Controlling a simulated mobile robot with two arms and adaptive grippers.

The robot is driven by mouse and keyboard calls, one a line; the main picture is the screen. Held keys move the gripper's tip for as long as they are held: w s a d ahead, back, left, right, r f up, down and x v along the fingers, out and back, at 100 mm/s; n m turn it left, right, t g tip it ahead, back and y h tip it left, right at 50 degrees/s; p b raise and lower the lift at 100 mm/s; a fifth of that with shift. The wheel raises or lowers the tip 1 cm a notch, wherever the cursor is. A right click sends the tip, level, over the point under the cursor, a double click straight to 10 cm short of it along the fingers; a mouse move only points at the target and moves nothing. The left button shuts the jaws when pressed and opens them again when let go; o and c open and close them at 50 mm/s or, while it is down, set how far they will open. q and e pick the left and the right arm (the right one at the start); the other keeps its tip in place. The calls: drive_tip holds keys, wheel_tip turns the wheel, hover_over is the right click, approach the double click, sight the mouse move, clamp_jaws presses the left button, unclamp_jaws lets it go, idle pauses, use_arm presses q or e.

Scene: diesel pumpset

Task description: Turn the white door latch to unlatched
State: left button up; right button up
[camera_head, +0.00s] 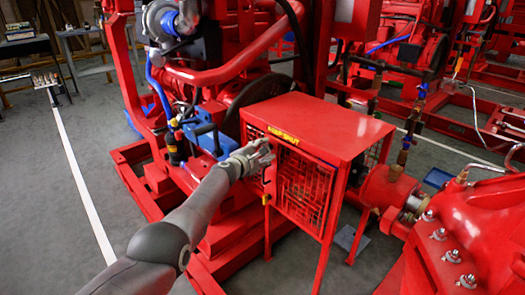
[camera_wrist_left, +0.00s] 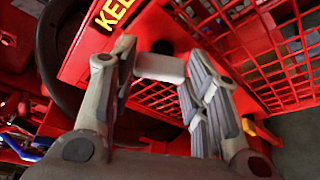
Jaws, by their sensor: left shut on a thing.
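The white door latch (camera_wrist_left: 160,67) is a short pale bar in front of the red mesh door (camera_wrist_left: 270,50) of the cabinet. It lies crosswise between the fingers in the left wrist view. My left gripper (camera_wrist_left: 160,58) is shut on it, with one finger at each end. In the head view my left gripper (camera_head: 257,152) is at the upper front edge of the red cabinet (camera_head: 320,125), just below the yellow label (camera_head: 283,135). There the fingers hide the latch. My right gripper is not in view.
A small yellow latch (camera_head: 266,199) sits lower on the cabinet's front edge. A blue part (camera_head: 212,138) and red pipes of the pumpset stand close on the left. A red pump body (camera_head: 465,235) is at the right. Grey floor (camera_head: 60,220) is clear at the left.

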use_arm(q)
drive_tip(key=shift+n, duration=0.3)
idle(0.5)
drive_tip(key=o, duration=1)
